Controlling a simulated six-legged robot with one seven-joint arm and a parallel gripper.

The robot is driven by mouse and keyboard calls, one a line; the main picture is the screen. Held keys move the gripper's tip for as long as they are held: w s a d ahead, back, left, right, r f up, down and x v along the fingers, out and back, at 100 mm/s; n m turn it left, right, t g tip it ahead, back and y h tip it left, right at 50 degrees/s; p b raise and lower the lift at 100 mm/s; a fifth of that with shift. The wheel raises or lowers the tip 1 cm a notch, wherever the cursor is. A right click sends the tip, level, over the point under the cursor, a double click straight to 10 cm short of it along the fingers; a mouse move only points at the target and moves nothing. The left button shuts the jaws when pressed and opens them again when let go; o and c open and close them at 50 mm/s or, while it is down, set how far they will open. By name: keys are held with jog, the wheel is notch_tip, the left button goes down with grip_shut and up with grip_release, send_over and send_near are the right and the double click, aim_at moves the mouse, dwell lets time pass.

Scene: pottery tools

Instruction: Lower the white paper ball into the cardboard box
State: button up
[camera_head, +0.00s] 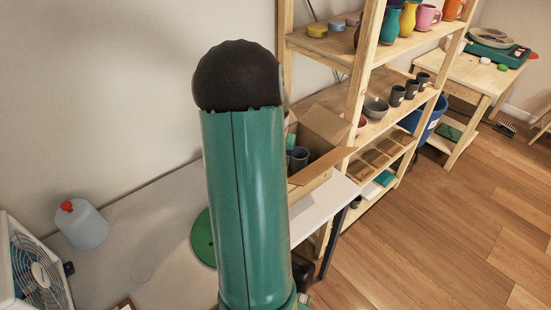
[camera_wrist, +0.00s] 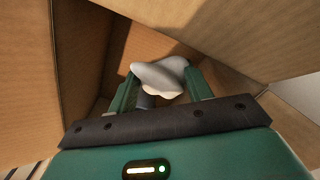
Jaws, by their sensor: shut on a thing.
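The cardboard box (camera_head: 322,126) stands open on the pale table, partly hidden behind my green arm in the head view. Its brown walls (camera_wrist: 80,60) surround the view in the wrist view. My gripper (camera_wrist: 160,84) is shut on the white paper ball (camera_wrist: 160,72), which looks grey-white and crumpled between the two green fingers. The ball is held between the box walls; its height above the bottom cannot be told.
A wooden shelf (camera_head: 362,80) with pots and cups stands close to the right. A fan (camera_head: 35,272), a white bottle with a red cap (camera_head: 82,225) and a green disc (camera_head: 203,238) are on the table.

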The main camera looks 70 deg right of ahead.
jog(key=shift+f, duration=1.55)
jog(key=shift+f, duration=0.3)
jog(key=o, duration=1)
notch_tip(320, 180, up, 14)
jog(key=shift+f, duration=0.1)
